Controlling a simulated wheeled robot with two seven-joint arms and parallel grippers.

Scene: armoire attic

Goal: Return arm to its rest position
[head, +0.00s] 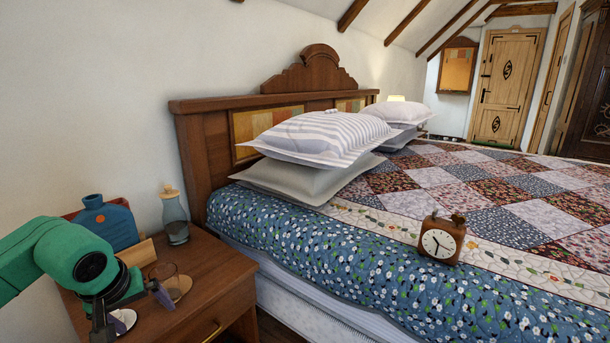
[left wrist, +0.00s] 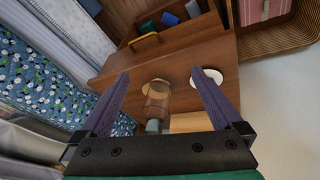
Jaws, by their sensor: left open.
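My left arm (head: 50,256) is green and reaches in from the left over the wooden nightstand (head: 215,262). My left gripper (head: 133,308) is low over the nightstand's near left part. In the left wrist view my left gripper (left wrist: 159,76) has its two purple fingers wide apart with nothing held. A clear glass (left wrist: 157,100) shows between the fingers in that view, with space on both sides. In the head view the glass (head: 163,271) stands by a round tan coaster (head: 182,289), just beyond the gripper. My right gripper is not in view.
A blue bottle (head: 112,222) and a stoppered glass carafe (head: 174,215) stand at the nightstand's back. A white round dish (left wrist: 207,77) lies near one finger. The bed (head: 330,245) is to the right, with an alarm clock (head: 441,240) on it.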

